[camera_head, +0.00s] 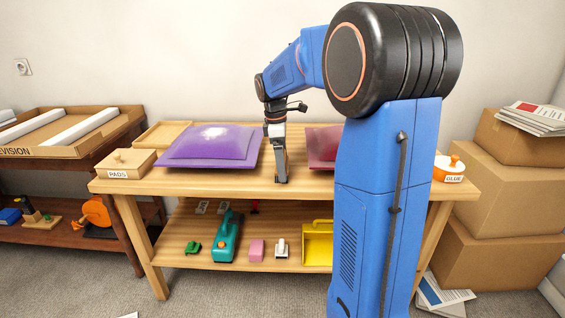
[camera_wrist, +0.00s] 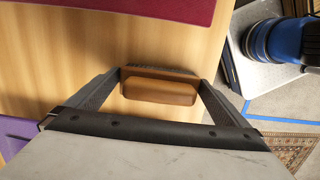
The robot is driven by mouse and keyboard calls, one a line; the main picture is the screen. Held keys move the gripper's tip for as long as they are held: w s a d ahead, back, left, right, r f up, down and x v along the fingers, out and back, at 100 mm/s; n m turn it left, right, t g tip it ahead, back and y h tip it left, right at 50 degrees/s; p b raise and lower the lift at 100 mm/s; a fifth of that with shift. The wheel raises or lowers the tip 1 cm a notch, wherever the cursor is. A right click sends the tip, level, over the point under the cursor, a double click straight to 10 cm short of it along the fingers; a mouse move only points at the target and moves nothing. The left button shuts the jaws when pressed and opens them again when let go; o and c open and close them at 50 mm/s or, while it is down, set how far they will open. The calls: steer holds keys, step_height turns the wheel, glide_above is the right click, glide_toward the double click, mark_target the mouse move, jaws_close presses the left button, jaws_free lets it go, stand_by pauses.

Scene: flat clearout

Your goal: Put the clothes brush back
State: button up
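The clothes brush (camera_wrist: 160,90) shows in the wrist view as a brown wooden block with a rounded grip and a dark strip along its far edge. It spans the gap between the fingertips of my gripper (camera_wrist: 160,84). Both fingers meet its ends, so my gripper looks shut on it. In the head view my gripper (camera_head: 281,178) points down at the tabletop (camera_head: 300,186), between the purple pad and the dark red pad. The brush cannot be made out there. Whether it touches the tabletop is unclear.
A purple pad (camera_head: 190,148) lies left of my gripper and a dark red pad (camera_head: 322,145) right. A PADS box (camera_head: 131,163) and GLUE pot (camera_head: 449,169) stand at the ends. The lower shelf (camera_head: 180,247) holds several items. Boxes (camera_head: 500,190) stand right.

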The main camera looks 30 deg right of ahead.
steer(key=r, duration=0.8)
steer(key=a+r, duration=0.1)
steer(key=r, duration=0.3)
steer(key=shift+w+a+r, duration=0.1)
steer(key=shift+w+r, duration=0.05)
steer(key=shift+w, duration=0.25)
steer(key=s+a+f+m+t, duration=0.2)
steer(key=s+a+f, duration=0.3)
steer(key=s, duration=0.5)
steer(key=s+a+f+m+t, duration=0.1)
steer(key=s+a+f+m, duration=0.3)
steer(key=s, duration=0.6)
steer(key=s+a+f+m+t+y, duration=0.1)
steer(key=s+a+f+m, duration=0.4)
steer(key=s, duration=0.6)
steer(key=shift+a+f+t, duration=0.3)
steer(key=shift+f+t, duration=0.15)
steer(key=shift+t, duration=0.35)
